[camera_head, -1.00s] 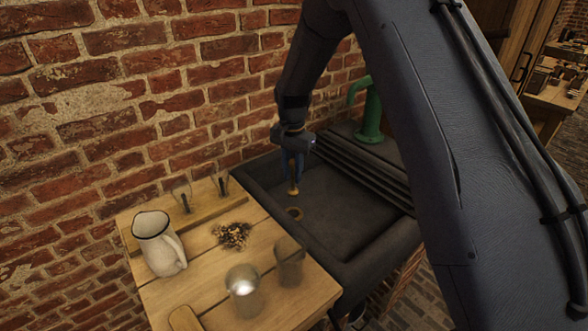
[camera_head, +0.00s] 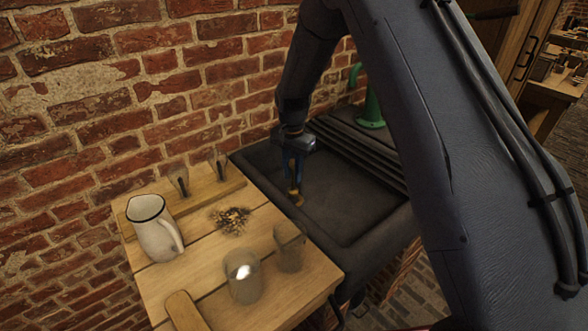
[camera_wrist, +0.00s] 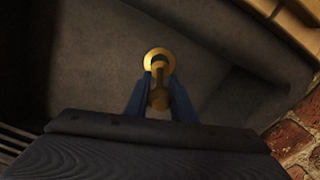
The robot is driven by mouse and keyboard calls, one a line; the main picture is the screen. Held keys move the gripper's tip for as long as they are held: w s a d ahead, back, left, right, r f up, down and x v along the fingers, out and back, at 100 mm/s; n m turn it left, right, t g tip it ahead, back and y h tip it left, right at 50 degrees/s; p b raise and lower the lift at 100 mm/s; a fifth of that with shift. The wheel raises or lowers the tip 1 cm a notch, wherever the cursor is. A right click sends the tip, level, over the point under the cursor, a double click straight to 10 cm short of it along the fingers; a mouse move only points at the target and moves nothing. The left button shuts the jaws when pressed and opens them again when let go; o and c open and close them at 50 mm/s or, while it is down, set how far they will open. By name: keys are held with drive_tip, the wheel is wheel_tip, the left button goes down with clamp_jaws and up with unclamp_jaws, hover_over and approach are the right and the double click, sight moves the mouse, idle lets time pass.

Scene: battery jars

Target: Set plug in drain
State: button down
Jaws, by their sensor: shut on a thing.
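My gripper (camera_head: 294,181) is low over the dark sink (camera_head: 345,208) and shut on the brass plug (camera_head: 294,190). In the wrist view the blue fingers (camera_wrist: 159,92) hold the plug (camera_wrist: 158,99) between them. The drain (camera_head: 299,203) is a brass ring in the sink floor, near the wooden table side. In the wrist view the drain ring (camera_wrist: 159,54) with its dark hole shows just beyond the plug, which overlaps its near edge. The plug is beside or slightly above the ring; I cannot tell whether they touch.
A wooden table (camera_head: 200,276) adjoins the sink, with a white jug (camera_head: 153,228), two glass jars (camera_head: 242,277) and a small pile of bits (camera_head: 232,220). A green pump (camera_head: 371,106) stands behind the sink. A brick wall (camera_head: 150,90) rises close behind.

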drive_tip(key=shift+f+b, duration=0.55)
drive_tip(key=shift+f, duration=0.85)
drive_tip(key=c, duration=1.4)
unclamp_jaws()
drive_tip(key=shift+c, duration=0.2)
